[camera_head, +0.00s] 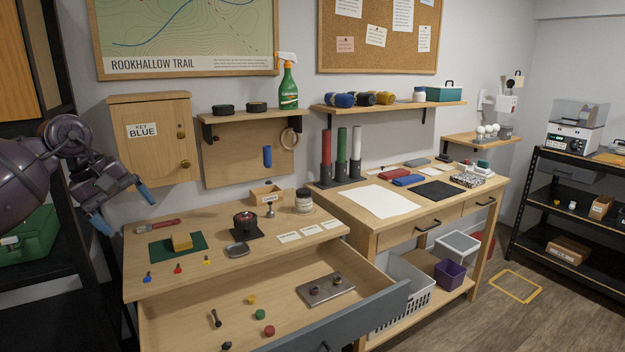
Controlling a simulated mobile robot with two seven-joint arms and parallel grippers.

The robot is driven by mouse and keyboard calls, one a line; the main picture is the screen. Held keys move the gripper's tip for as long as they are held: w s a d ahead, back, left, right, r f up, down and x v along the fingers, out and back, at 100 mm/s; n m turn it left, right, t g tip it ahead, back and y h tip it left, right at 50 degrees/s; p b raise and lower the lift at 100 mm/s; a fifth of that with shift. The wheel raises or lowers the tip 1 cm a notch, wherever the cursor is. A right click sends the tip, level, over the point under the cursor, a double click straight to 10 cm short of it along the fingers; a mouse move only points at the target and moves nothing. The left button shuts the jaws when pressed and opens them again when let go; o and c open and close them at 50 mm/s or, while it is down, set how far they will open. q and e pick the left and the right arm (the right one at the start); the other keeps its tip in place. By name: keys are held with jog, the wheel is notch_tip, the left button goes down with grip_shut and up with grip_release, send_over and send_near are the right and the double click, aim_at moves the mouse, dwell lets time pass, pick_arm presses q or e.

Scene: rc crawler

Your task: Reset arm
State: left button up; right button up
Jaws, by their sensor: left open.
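My left arm comes in from the left in the head view, purple and dark. My left gripper (128,208) is open and empty, with its two blue-tipped fingers spread apart. It hangs in the air in front of the wooden wall cabinet (150,112), at the left end of the workbench (280,258), above the bench top. My right gripper is not in view.
An open drawer (215,312) with several small parts juts out below the bench top. A second table (385,237) stands to the right.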

pick_arm(q)
jog(key=s+d+f+n+t+h, duration=0.3)
jog(key=s+d+f+n+h, duration=0.3)
jog(key=d+f+n, duration=0.4)
jog(key=s+d+f+n+t+h, duration=0.3)
jog(key=s+d+f+n+h, duration=0.3)
jog(key=f+n, duration=0.45)
jog(key=s+a+f+m+t+y, duration=0.1)
jog(key=s+a+f+m+y, duration=0.2)
jog(key=s+f+m+y, duration=0.5)
jog(key=s+a+f+m+t+y+b, duration=0.1)
jog(key=s+a+f+m+y, duration=0.2)
jog(key=s+f+m+y, duration=0.5)
jog(key=s+f+m, duration=0.6)
jog(key=m, duration=0.7)
jog(key=shift+s+a+f, duration=0.3)
jog(key=shift+s+a, duration=0.05)
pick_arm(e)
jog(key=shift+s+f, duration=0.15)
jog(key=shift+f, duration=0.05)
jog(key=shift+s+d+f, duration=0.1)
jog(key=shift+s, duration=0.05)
